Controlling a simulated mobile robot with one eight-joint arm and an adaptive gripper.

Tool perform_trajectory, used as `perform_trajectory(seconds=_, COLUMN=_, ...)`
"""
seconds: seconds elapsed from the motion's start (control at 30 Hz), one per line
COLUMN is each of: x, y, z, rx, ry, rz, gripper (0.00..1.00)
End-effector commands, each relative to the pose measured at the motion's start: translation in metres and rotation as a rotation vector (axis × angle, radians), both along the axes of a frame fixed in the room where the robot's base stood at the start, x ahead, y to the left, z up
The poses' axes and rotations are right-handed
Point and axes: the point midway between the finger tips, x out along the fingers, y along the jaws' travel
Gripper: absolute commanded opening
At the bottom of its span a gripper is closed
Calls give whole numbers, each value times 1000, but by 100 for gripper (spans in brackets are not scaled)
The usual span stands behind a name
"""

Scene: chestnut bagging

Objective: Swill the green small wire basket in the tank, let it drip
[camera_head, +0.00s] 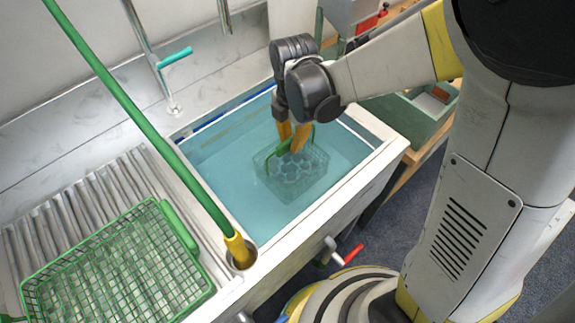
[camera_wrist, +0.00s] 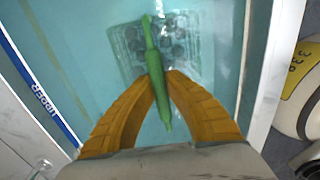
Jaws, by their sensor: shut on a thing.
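The small wire basket (camera_head: 290,172) with a green handle (camera_head: 284,142) is down in the blue water of the tank (camera_head: 213,157). Rounded dark shapes show inside it, blurred by the water. My gripper (camera_head: 292,148) reaches down into the tank, its yellow fingers shut on the green handle. In the wrist view the fingers (camera_wrist: 163,82) pinch the handle (camera_wrist: 153,62), and the basket (camera_wrist: 180,45) shows below under water.
A larger green wire basket (camera_head: 117,265) lies on the ribbed drainboard (camera_head: 88,195) at left. A green hose (camera_head: 140,115) slants across the tank's left side. A turquoise-handled tap (camera_head: 174,57) stands behind. A green bin (camera_head: 420,112) stands right of the tank.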

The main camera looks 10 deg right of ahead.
Motion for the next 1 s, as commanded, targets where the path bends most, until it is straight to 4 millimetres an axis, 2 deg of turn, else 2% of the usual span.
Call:
perform_trajectory(seconds=0.33, x=3, y=-4, z=0, rx=0, ry=0, rz=0, gripper=0)
perform_trajectory(seconds=0.73, x=-8, y=11, z=0, rx=0, ry=0, rz=1, gripper=0)
perform_trajectory(seconds=1.0, x=-8, y=11, z=0, rx=0, ry=0, rz=-1, gripper=0)
